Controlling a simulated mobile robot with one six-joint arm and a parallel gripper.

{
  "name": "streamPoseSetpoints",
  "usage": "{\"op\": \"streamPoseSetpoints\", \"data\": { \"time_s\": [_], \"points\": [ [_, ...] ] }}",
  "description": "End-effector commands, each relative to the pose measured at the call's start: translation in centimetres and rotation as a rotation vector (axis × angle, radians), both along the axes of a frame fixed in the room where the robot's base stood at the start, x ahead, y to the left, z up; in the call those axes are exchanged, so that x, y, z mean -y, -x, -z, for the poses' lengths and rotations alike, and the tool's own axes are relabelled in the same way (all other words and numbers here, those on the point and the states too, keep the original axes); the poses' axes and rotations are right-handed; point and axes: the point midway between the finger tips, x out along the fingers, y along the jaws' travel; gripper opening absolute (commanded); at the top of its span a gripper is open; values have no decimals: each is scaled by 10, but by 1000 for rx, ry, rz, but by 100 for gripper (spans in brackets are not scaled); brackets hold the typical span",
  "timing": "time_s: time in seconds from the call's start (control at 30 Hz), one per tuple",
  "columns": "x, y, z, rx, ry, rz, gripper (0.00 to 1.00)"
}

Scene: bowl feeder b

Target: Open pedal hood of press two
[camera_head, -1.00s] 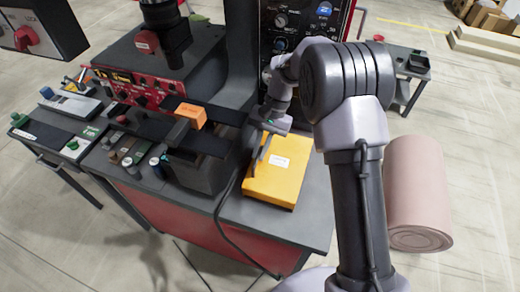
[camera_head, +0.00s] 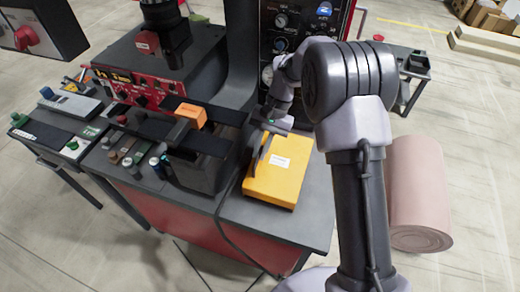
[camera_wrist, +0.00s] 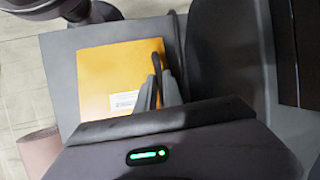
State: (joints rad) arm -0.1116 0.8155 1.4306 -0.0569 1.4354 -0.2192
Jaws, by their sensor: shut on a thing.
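A yellow box-like cover (camera_head: 281,183) with a white label sits on the dark grey top at the right of the press; I take it to be the pedal hood. It also shows in the wrist view (camera_wrist: 98,75). My gripper (camera_head: 263,150) is at its left edge in the head view. In the wrist view my gripper (camera_wrist: 160,90) is shut on a slim dark upright piece, which looks like the hood's handle (camera_wrist: 156,62), at the cover's right edge. The fingers hide part of this piece. I cannot tell whether the hood is lifted at all.
The press's red control panel (camera_head: 139,88) and an orange block (camera_head: 191,115) stand to the left. A dark panel with gauges (camera_head: 290,28) rises behind. A black cable (camera_head: 222,225) hangs over the front edge. A pink roll (camera_head: 420,190) stands on the floor at right.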

Motion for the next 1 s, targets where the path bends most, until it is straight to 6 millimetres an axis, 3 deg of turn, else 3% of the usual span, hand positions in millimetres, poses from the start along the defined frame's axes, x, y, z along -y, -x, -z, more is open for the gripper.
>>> {"op": "streamPoseSetpoints", "data": {
  "time_s": [0.37,0.7,1.0],
  "points": [
    [34,12,-29,73,-203,7,0],
    [91,32,-53,183,-506,11,0],
    [144,51,-58,280,-776,13,0]
  ]
}}
